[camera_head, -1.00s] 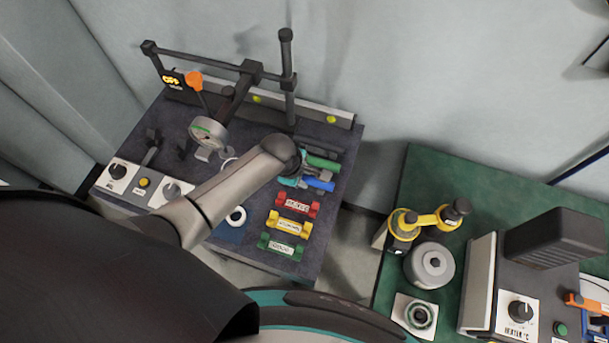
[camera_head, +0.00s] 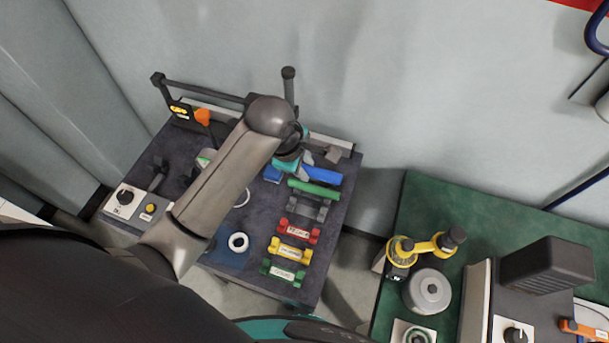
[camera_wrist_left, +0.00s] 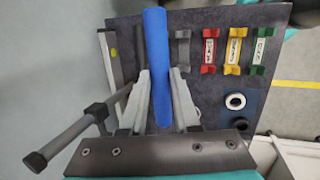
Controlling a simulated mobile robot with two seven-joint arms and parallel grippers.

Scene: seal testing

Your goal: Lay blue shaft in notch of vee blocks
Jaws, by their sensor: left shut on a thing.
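The blue shaft (camera_head: 322,174) is gripped in my left gripper (camera_head: 303,160). It extends to both sides of the jaws and appears raised above the bench. In the left wrist view the blue shaft (camera_wrist_left: 158,65) runs lengthwise between the two pale fingers of my left gripper (camera_wrist_left: 160,85). Notched cradles stand in a row on the bench: an empty grey one (camera_head: 312,208), a red one (camera_head: 298,233), a yellow one (camera_head: 290,252) and a green one (camera_head: 285,274). Which are the vee blocks I cannot tell. My right gripper is out of view.
A green shaft (camera_head: 315,188) lies between the blue shaft and the grey cradle. A stand with dark bars (camera_head: 205,88) rises behind my arm, which hides part of the bench. A white ring (camera_head: 238,242) lies on a blue pad. A green table (camera_head: 440,190) stands at right.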

